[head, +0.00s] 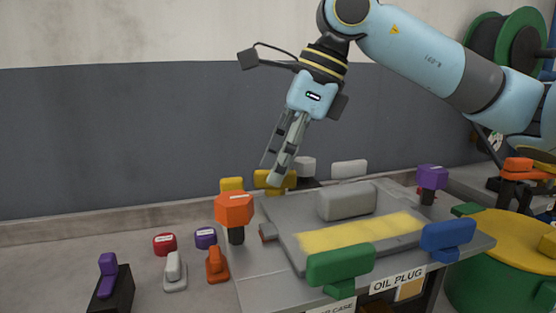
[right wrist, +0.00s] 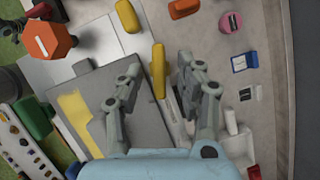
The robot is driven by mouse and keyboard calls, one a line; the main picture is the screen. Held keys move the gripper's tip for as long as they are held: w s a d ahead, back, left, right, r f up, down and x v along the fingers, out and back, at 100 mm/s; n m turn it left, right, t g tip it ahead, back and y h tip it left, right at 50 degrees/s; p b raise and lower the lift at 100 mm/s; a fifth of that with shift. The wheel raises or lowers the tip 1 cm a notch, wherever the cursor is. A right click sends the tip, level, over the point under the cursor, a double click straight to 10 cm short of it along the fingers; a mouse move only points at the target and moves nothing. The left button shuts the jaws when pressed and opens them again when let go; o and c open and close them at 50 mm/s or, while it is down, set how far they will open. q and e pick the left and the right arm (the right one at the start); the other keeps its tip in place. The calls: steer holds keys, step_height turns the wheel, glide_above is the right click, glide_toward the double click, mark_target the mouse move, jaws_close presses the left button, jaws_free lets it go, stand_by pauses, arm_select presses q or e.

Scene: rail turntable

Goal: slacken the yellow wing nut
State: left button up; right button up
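A yellow wing nut (head: 275,180) stands at the far edge of the grey plate, just below my right gripper (head: 274,171) in the head view. In the right wrist view the yellow wing nut (right wrist: 158,70) shows as a long narrow bar between the two fingers of my right gripper (right wrist: 160,63). The fingers are open, with a gap on each side of the bar. Touching is not visible. A second yellow piece (head: 232,184) stands to the left, and it also shows in the right wrist view (right wrist: 127,16). My left gripper is not visible.
An orange hexagonal knob (head: 234,208) stands at the plate's left corner. Green (head: 340,265) and blue (head: 448,235) wing nuts line the front, and a purple knob (head: 432,177) stands at the right. Several small coloured parts lie on the bench at left.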

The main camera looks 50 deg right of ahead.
steer(key=shift+w+a+f, duration=0.1)
steer(key=shift+f, duration=0.15)
jaws_close()
steer(key=n+b, duration=0.2)
steer(key=b, duration=0.1)
steer(key=shift+w+f+y, duration=0.1)
steer(key=shift+f+y, duration=0.15)
steer(key=shift+y, duration=0.15)
steer(key=shift+r+n+g+b, duration=0.2)
steer(key=shift+n+g+b, duration=0.25)
steer(key=shift+n, duration=0.25)
jaws_free()
